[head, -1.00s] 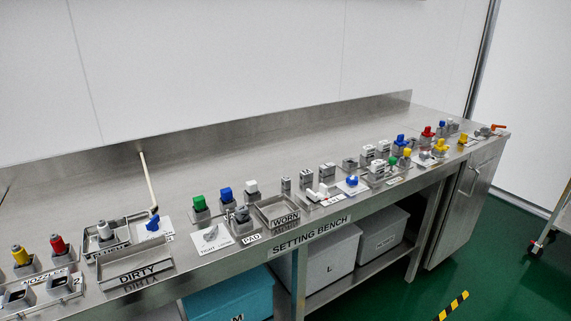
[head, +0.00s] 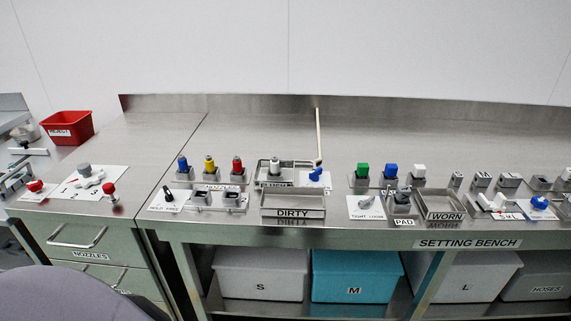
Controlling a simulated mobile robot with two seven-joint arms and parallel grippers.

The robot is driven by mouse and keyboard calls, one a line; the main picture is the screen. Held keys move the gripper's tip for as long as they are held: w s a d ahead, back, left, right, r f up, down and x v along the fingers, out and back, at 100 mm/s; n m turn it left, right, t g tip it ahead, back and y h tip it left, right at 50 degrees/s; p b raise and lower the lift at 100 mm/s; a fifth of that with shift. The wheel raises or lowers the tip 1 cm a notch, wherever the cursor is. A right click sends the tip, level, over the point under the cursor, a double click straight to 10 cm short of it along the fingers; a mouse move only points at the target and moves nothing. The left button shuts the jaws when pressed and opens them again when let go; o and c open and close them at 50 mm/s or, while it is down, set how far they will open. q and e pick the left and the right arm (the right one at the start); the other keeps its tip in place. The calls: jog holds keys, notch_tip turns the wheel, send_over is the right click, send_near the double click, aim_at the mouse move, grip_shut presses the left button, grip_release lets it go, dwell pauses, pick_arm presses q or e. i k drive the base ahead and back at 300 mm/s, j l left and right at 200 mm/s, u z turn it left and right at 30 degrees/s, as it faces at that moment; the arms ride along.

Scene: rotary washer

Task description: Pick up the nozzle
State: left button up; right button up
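I cannot tell which one the task means. Neither of my grippers is in view.
A DIRTY tray (head: 293,213) and a WORN tray (head: 445,205) sit along the front edge. Green (head: 363,171), blue (head: 391,171) and white (head: 419,171) blocks stand right. A red REJECT bin (head: 67,126) is far left.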

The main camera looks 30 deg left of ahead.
aim_at(275, 170)
jog(key=u, duration=1.45)
